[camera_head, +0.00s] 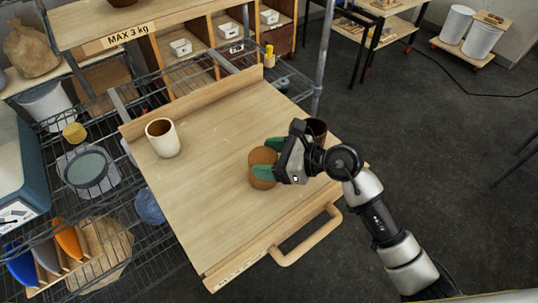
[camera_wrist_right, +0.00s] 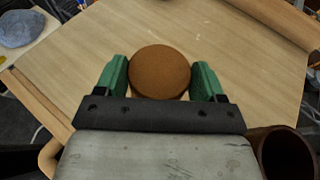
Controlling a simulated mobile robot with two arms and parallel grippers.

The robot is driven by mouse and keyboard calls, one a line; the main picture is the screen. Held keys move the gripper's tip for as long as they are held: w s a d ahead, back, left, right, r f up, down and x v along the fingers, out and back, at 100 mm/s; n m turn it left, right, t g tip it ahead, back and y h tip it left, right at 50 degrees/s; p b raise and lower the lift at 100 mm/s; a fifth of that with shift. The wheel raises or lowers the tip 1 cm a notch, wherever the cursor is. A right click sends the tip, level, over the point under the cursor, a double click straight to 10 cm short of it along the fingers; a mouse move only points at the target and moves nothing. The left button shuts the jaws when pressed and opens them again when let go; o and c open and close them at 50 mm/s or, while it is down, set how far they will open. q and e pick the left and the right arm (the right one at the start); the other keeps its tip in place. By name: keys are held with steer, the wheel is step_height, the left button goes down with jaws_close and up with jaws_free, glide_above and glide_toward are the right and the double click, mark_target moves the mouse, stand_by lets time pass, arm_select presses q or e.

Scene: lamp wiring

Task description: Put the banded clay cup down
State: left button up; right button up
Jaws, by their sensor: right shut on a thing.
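The clay cup (camera_head: 262,169) is orange-brown and sits between the green fingers of my right gripper (camera_head: 265,158), which is shut on it. It is over the middle right of the wooden board; I cannot tell whether its underside touches the board. In the right wrist view the cup (camera_wrist_right: 160,70) shows a flat, round brown face with no opening visible, between the two fingers of the right gripper (camera_wrist_right: 160,80). No band can be made out. My left gripper is not in view.
A cream cup (camera_head: 163,138) stands at the board's left. A dark brown cup (camera_head: 317,128) is close behind my right gripper, partly hidden. The wooden board (camera_head: 205,210) has a raised back edge and a front handle (camera_head: 310,238). Its middle and front left are clear.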

steer(key=shift+f, duration=0.15)
steer(key=o, duration=1.1)
steer(key=shift+c, duration=0.2)
steer(key=shift+r, duration=0.2)
steer(key=shift+s+d, duration=0.1)
steer(key=shift+d, duration=0.25)
steer(key=b+v, duration=0.2)
steer(key=v, duration=0.9)
steer(key=shift+r+b, duration=0.2)
steer(key=shift+b, duration=0.15)
